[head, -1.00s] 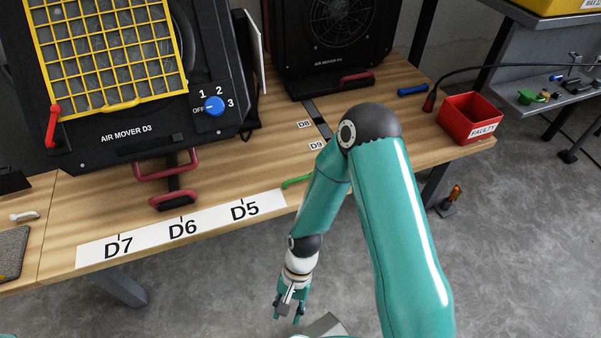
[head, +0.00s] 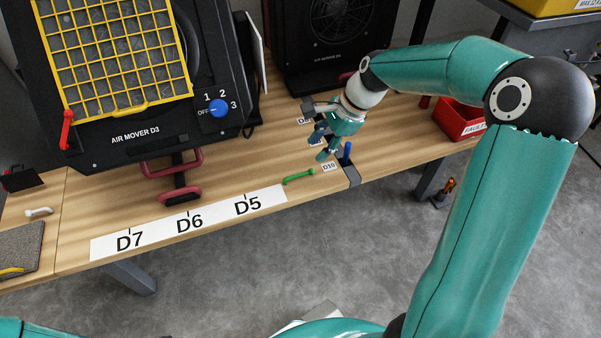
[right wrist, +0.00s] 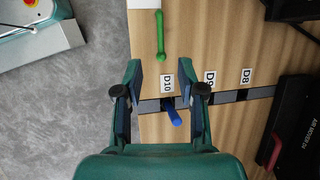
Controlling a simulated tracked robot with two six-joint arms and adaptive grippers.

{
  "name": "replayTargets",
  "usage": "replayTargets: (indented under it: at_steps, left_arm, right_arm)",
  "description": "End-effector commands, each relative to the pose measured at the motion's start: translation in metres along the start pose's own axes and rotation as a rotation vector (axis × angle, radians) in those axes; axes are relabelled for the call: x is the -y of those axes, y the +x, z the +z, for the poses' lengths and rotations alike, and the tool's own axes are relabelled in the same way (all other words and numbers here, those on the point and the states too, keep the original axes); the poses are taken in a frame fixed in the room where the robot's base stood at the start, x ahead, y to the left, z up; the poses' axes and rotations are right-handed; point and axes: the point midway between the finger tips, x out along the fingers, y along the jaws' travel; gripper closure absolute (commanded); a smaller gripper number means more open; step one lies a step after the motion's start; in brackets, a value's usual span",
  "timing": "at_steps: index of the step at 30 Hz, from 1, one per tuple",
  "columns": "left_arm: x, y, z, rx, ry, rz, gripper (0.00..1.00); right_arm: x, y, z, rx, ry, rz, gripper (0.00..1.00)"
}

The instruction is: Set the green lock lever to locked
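The green lock lever (head: 299,176) is a thin bar near the table's front edge, right of the D5 label. It runs slightly up to the right in the head view. In the right wrist view the green lever (right wrist: 160,38) lies ahead of the fingertips, roughly in line with the gap between them. My right gripper (head: 322,145) is over the table near the D9 and D10 labels, behind and right of the lever. In the right wrist view my right gripper (right wrist: 160,76) has its fingers apart and the lever is not between them. My left gripper is out of view.
A blue upright lever (head: 347,151) stands on a dark strip beside the D10 label (head: 329,167). The air mover D3 (head: 135,138) with red handles stands left. A red faulty bin (head: 455,118) is at right. Table between D5 and D10 is mostly clear.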

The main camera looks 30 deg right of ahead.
Motion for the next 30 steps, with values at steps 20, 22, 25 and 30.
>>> replayTargets:
  at_steps: [20, 22, 25, 30]
  left_arm:
    - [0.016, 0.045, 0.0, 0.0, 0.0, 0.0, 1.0]
    - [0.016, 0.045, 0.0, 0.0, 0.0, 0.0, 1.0]
    - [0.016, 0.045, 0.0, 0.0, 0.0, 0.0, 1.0]
    - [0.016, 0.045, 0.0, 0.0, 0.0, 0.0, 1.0]
  right_arm:
    - [-0.001, 0.117, -0.001, 0.0, 0.0, 0.001, 0.61]
    - [-0.001, 0.119, -0.001, 0.0, 0.001, 0.0, 0.61]
    - [-0.001, 0.12, -0.001, 0.0, 0.001, 0.0, 0.61]
    - [-0.001, 0.119, -0.001, 0.0, 0.001, 0.0, 0.61]
